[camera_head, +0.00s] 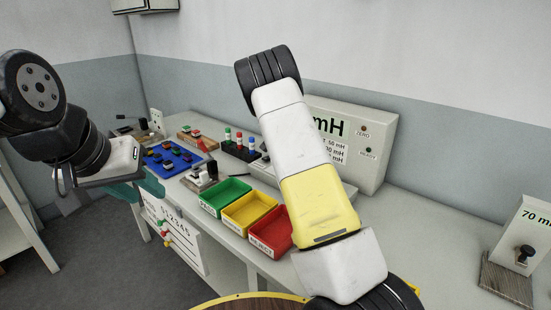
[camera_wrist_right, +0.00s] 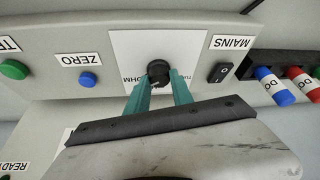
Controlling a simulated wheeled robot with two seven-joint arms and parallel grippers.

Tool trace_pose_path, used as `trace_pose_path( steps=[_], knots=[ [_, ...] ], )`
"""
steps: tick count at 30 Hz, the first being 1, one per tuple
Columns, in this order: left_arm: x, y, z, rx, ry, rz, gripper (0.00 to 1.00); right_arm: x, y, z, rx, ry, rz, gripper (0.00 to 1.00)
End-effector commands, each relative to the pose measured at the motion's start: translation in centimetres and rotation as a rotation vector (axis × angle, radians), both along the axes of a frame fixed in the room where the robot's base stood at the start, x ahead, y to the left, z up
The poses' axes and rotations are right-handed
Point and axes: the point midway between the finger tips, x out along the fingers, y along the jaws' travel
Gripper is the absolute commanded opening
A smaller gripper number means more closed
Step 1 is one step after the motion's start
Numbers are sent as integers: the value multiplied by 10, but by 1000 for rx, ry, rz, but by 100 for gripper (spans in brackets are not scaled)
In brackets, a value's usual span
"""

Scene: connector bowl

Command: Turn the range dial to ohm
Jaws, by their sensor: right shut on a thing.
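The range dial (camera_wrist_right: 158,69) is a round black knob on a white plate (camera_wrist_right: 125,48) in the right wrist view. The word OHM is printed upside down on the plate, left of the dial. A partly hidden label stands to its right. My right gripper (camera_wrist_right: 159,80) has its teal fingers on either side of the dial and is shut on it. The dial's pointer direction is not clear. In the head view my right arm hides the dial and the right gripper. My left gripper (camera_head: 140,189) is at the left, near the bench's left end; its finger gap is unclear.
The meter box (camera_head: 373,120) stands against the wall. Beside the dial are a blue ZERO button (camera_wrist_right: 88,80), a green button (camera_wrist_right: 14,69) and a black MAINS switch (camera_wrist_right: 220,72). Green (camera_head: 222,198), yellow and red bins sit at the bench front. A blue board (camera_head: 165,160) lies left.

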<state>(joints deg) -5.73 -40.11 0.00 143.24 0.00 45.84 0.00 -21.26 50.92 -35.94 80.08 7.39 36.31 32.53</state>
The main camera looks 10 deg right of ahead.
Motion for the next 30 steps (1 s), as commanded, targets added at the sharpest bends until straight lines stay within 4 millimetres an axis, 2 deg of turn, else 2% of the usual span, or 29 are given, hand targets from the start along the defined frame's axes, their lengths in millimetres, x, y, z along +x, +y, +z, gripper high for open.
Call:
trace_pose_path(
  steps=[3,4,7,18,30],
  knots=[
    [0,0,0,0,0,0,36,-1,0,-1,1,3,-1,0],
    [0,0,0,0,0,0,36,-1,0,-1,1,3,0,32],
    [0,0,0,0,0,0,36,-1,0,-1,1,2,0,49],
    [0,0,0,0,0,0,36,-1,2,4,0,0,1,49],
    [0,0,0,0,0,0,36,-20,17,60,2,0,1,49]
  ],
)
